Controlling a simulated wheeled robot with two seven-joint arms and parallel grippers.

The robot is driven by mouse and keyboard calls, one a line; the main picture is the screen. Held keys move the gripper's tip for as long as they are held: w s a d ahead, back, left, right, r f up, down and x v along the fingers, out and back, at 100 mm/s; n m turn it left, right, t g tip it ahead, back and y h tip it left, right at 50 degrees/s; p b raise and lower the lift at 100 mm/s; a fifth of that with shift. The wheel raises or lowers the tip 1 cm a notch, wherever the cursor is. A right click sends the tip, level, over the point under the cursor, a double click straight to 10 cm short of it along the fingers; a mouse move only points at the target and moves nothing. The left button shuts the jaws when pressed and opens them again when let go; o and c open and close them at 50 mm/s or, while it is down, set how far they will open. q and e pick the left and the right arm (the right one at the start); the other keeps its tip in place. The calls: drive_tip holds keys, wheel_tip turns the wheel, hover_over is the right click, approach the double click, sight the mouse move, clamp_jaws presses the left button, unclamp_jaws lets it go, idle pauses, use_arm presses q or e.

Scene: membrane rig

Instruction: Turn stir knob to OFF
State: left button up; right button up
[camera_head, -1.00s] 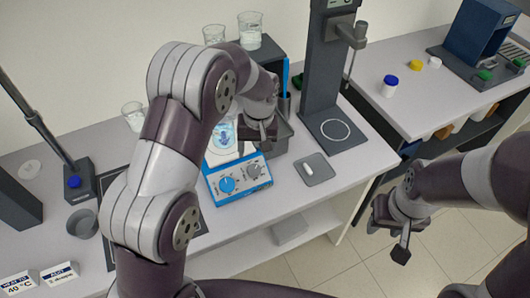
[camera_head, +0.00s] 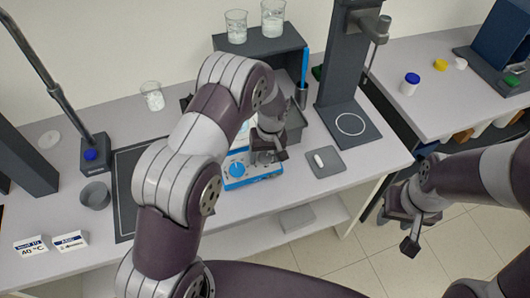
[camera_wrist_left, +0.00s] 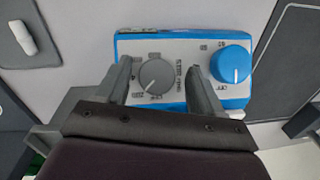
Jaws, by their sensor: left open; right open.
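The blue stirrer unit (camera_head: 257,181) stands on the bench with a white front panel. Its blue knob (camera_head: 237,169) shows in the head view, left of my left gripper (camera_head: 267,156). In the left wrist view, the grey knob (camera_wrist_left: 156,76) with a pointer line sits between the open fingers of my left gripper (camera_wrist_left: 161,88), with gaps on both sides. The blue knob (camera_wrist_left: 230,65) lies to the right, outside the fingers. The panel lettering is hard to read. In the head view my left gripper hides the grey knob. My right gripper (camera_head: 402,228) is open and empty, beyond the bench front.
A grey pad (camera_head: 326,166) with a small white piece lies right of the unit. A dark stand (camera_head: 348,85) rises behind it. Beakers (camera_head: 254,22) stand on a dark shelf at the back. A grey cup (camera_head: 95,195) and label cards (camera_head: 70,241) are at left.

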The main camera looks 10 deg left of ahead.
use_arm(q)
drive_tip(key=shift+f, duration=0.1)
drive_tip(key=shift+w+d, duration=0.1)
drive_tip(key=shift+d, duration=0.05)
drive_tip(key=c, duration=0.8)
drive_tip(key=shift+c, duration=1.3)
